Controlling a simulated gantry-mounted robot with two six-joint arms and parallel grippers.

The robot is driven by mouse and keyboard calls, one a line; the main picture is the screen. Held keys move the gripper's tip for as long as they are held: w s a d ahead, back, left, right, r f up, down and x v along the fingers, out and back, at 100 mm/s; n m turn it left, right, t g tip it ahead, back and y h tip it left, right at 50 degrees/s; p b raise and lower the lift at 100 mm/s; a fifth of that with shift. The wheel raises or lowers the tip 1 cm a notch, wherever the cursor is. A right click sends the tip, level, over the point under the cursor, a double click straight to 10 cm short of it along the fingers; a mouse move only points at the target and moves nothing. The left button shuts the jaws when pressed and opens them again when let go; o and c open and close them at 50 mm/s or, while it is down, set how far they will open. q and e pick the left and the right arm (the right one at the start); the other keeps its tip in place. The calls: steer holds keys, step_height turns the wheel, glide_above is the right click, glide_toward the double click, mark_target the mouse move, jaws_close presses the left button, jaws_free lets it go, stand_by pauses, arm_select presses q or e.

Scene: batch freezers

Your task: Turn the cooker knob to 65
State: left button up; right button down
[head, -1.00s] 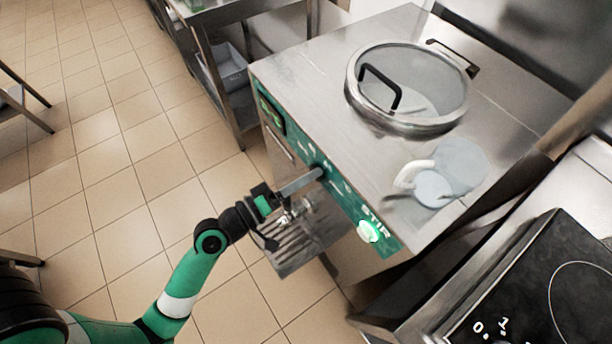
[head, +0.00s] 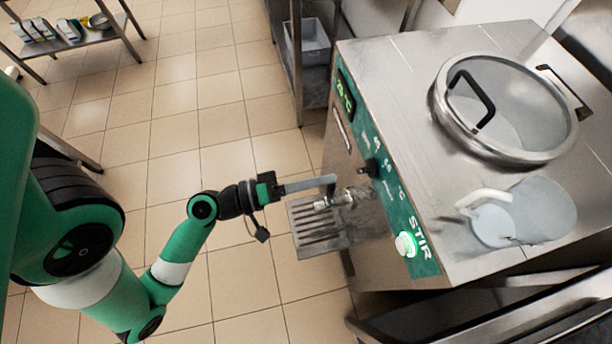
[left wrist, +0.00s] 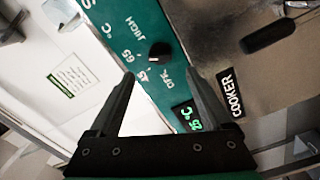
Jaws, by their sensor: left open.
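The cooker knob (head: 370,169) is a small black dial on the green front panel (head: 391,204) of the steel cooker. In the left wrist view the knob (left wrist: 159,52) sits beside the printed OFF, 45, 65 and HIGH marks; which mark it points to is too small to tell. My left gripper (head: 332,181) is open and empty in front of the panel, with a gap to the knob. In the left wrist view its two fingertips (left wrist: 161,80) are spread, with the knob beyond and between them. My right gripper is not in view.
A lit green STIR button (head: 405,244) is lower on the panel. A tap (head: 340,199) and drip tray (head: 318,229) stick out below the knob. A glass-lidded pot opening (head: 490,148) and a clear jug (head: 540,210) are on top.

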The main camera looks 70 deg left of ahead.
arm_select(q)
steer(key=s+p, duration=0.2)
steer(key=shift+s+a, duration=0.1)
steer(key=shift+s, duration=0.2)
stand_by(0.4)
